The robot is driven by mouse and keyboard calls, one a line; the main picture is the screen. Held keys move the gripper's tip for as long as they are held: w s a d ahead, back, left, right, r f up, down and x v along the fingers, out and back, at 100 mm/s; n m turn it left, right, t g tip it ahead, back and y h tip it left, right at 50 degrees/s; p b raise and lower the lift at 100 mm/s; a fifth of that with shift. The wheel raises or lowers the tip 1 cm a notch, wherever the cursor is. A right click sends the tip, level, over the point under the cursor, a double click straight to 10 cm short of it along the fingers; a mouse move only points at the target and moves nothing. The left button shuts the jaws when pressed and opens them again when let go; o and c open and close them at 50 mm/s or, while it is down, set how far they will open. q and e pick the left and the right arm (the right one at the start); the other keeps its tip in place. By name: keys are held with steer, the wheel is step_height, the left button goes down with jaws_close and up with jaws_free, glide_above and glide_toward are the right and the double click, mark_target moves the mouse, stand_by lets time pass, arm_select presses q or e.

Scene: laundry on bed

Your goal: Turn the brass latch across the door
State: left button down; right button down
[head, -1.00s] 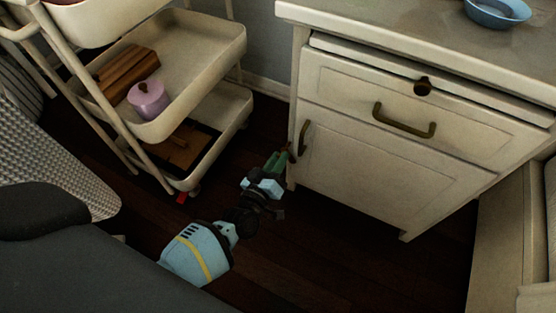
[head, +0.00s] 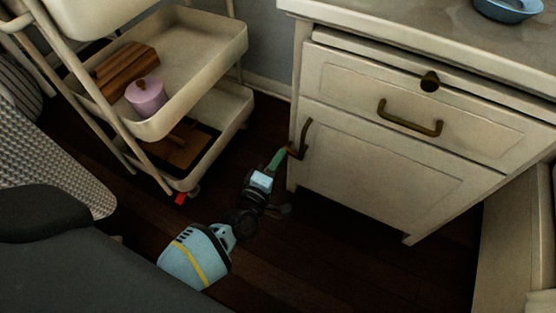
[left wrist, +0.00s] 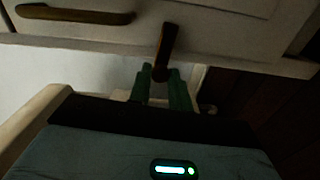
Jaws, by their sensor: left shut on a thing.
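In the left wrist view the latch (left wrist: 167,45) reaches from the pale cabinet front down between the green fingertips. My left gripper (head: 282,157) is at the latch, low beside the cabinet's left edge. In the left wrist view its fingers (left wrist: 162,77) are shut on the latch's free end, which they partly hide. My right gripper is not in view.
A drawer with a brass handle (head: 410,118) and a dark knob (head: 430,82) is above the door. A cream trolley (head: 190,108) stands to the left. Dark floor (head: 340,240) is clear in front of the cabinet.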

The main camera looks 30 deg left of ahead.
arm_select(q)
steer(key=shift+n, duration=0.7)
steer(key=c, duration=1.3)
jaws_free()
steer(key=s+p, duration=0.2)
steer(key=s, duration=0.6)
steer(key=shift+p, duration=0.35)
steer(key=shift+a, duration=0.1)
